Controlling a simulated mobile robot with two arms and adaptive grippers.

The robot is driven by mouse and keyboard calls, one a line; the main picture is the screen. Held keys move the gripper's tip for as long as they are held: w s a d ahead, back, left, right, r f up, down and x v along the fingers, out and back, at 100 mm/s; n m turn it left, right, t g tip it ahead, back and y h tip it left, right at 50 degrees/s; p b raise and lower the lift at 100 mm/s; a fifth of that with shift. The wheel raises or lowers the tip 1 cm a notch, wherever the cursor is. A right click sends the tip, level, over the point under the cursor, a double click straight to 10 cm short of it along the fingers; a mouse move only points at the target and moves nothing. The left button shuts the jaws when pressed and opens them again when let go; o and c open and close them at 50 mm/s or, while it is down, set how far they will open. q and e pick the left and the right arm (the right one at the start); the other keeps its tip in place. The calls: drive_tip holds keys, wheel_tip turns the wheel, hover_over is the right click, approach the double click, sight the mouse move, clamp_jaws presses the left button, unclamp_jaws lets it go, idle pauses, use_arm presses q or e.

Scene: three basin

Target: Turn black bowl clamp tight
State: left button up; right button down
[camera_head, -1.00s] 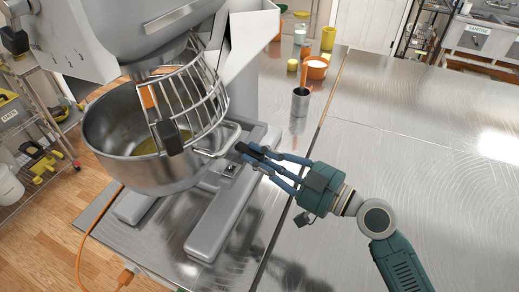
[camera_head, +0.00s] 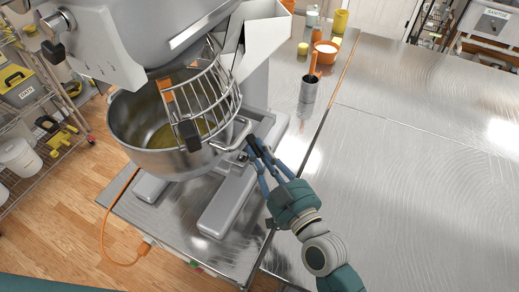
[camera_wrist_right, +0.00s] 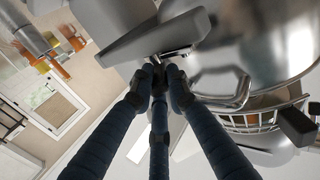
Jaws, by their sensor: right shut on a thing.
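The steel mixing bowl (camera_head: 165,163) hangs in the large mixer (camera_head: 190,40) at the left, with yellowish contents. My right gripper (camera_head: 254,147) is at the bowl's right side, below the bowl's wire handle (camera_head: 232,137). Its dark fingertips are closed together at the bowl clamp (camera_head: 243,157), which they largely cover. In the right wrist view the gripper (camera_wrist_right: 160,75) has its fingers converged under the metal bracket beside the bowl (camera_wrist_right: 255,50). The clamp's exact angle cannot be made out. My left gripper is not in view.
The steel table (camera_head: 420,170) is mostly clear at the right. A metal cup with a utensil (camera_head: 307,92), an orange bowl (camera_head: 326,52) and a yellow cup (camera_head: 340,20) stand at the back. The wire guard (camera_head: 205,100) sits over the bowl. An orange cable (camera_head: 104,235) runs at the left.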

drive_tip(key=shift+d, duration=0.1)
drive_tip(key=c, duration=1.6)
unclamp_jaws()
drive_tip(key=shift+d, duration=0.1)
drive_tip(key=shift+s+d+f, duration=0.1)
drive_tip(key=shift+s+d, duration=0.05)
drive_tip(key=shift+s, duration=0.2)
drive_tip(key=v, duration=1.1)
drive_tip(key=shift+d, duration=0.1)
